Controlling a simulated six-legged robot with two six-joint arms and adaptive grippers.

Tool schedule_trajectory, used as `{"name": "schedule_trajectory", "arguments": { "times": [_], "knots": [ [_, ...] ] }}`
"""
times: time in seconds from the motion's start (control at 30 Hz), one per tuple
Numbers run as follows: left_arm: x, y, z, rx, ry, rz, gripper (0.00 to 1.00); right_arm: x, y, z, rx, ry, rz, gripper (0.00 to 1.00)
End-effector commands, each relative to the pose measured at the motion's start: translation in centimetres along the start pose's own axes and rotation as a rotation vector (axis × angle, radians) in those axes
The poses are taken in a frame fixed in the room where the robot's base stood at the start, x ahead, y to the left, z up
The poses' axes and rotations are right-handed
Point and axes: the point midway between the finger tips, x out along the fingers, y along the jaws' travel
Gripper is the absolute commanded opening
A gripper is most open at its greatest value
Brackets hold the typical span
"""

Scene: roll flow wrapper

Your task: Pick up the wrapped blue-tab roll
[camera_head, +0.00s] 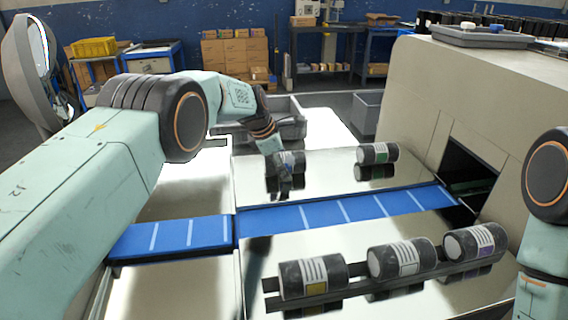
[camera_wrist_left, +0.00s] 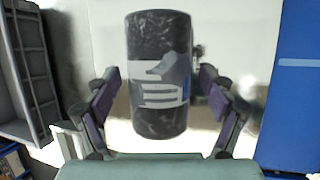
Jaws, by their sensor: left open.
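A dark wrapped roll (camera_head: 297,159) with a white label lies on the shiny surface behind the blue belt, partly hidden by my left gripper (camera_head: 281,176). In the left wrist view the same roll (camera_wrist_left: 158,50) stands between the two fingers of my left gripper (camera_wrist_left: 159,84), with bare gaps on both sides. Its label carries white bars and grey shapes, with a small bluish patch at the right edge. My left gripper is open and holds nothing. Only part of my right arm shows at the right edge; its gripper is out of view.
A green-tab roll (camera_head: 377,153) lies to the right on the same surface. The blue belt (camera_head: 340,210) runs into the beige machine (camera_head: 440,90). A front rack (camera_head: 420,274) holds three rolls. A grey bin (camera_head: 291,127) stands behind the gripper.

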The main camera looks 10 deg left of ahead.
Motion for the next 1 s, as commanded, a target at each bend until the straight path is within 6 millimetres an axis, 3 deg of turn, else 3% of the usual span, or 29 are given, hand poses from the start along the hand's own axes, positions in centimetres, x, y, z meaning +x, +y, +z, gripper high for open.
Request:
{"name": "schedule_trajectory", "arguments": {
  "times": [0.1,0.9,1.0],
  "knots": [
    [-0.02,0.0,0.02,0.0,0.0,0.0,0.81,0.0,0.0,0.0,0.0,0.0,0.0,0.4],
    [0.0,-0.04,0.01,0.001,0.0,-0.001,0.13,0.01,0.0,0.0,0.0,0.0,0.0,0.4],
    [-0.09,0.07,0.08,0.001,-0.001,0.002,0.09,0.01,0.0,0.0,0.0,0.0,0.0,0.4]
  ]
}}
